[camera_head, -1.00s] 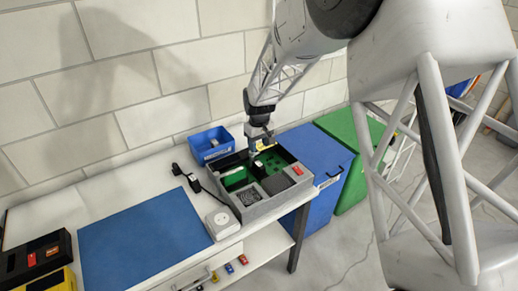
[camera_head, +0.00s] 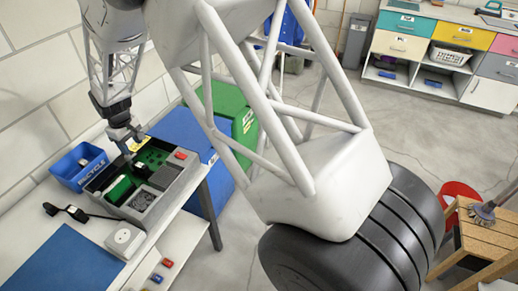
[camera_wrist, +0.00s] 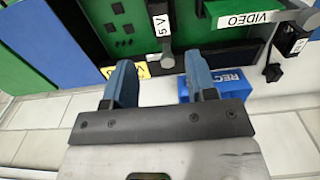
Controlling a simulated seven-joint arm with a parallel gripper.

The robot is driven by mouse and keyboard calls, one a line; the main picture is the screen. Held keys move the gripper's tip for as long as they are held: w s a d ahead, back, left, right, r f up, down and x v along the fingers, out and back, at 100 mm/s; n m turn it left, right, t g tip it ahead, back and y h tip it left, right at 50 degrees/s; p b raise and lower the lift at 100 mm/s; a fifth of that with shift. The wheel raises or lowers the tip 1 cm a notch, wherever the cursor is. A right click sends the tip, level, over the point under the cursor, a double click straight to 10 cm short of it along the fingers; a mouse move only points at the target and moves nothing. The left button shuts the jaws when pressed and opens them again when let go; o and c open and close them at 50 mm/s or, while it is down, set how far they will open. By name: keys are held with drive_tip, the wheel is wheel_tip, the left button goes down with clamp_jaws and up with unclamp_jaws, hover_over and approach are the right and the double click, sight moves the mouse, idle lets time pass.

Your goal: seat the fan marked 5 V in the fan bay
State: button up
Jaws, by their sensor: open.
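My gripper (camera_head: 130,148) is above the back part of the open grey case (camera_head: 153,217). In the wrist view its two blue-grey fingers (camera_wrist: 161,80) stand apart with nothing clearly held between them. Just beyond the fingertips is a narrow dark piece (camera_wrist: 157,8) with a white 5 V label (camera_wrist: 161,25). A round grey end (camera_wrist: 167,62) lies below the label. I cannot tell whether this piece is the fan or part of the case. A dark grille square (camera_head: 144,199) sits in the case's near compartment. I cannot make out the fan bay.

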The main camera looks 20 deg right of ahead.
drive_tip(key=s+d+r+m+t, duration=0.1)
drive_tip(key=s+d+r+m, duration=0.1)
drive_tip(key=s+d+r, duration=0.65)
drive_tip(key=s+d+r+m, duration=0.2)
drive_tip(key=s+d+r, duration=0.4)
drive_tip(key=d+r, duration=0.5)
drive_tip(key=s+d+m, duration=0.1)
drive_tip(key=s+d, duration=0.4)
drive_tip(key=s, duration=0.4)
drive_tip(key=s+d+r+m+t, duration=0.1)
drive_tip(key=s+d+m, duration=0.1)
drive_tip(key=s+d, duration=0.3)
drive_tip(key=s+d+r+m, duration=0.1)
drive_tip(key=s+d, duration=0.4)
drive_tip(key=s, duration=0.8)
drive_tip(key=shift+s+r+m+t, duration=0.2)
drive_tip(key=shift+m+t, duration=0.1)
drive_tip(key=shift+m, duration=0.3)
drive_tip(key=shift+w, duration=0.15)
drive_tip(key=shift+c, duration=0.2)
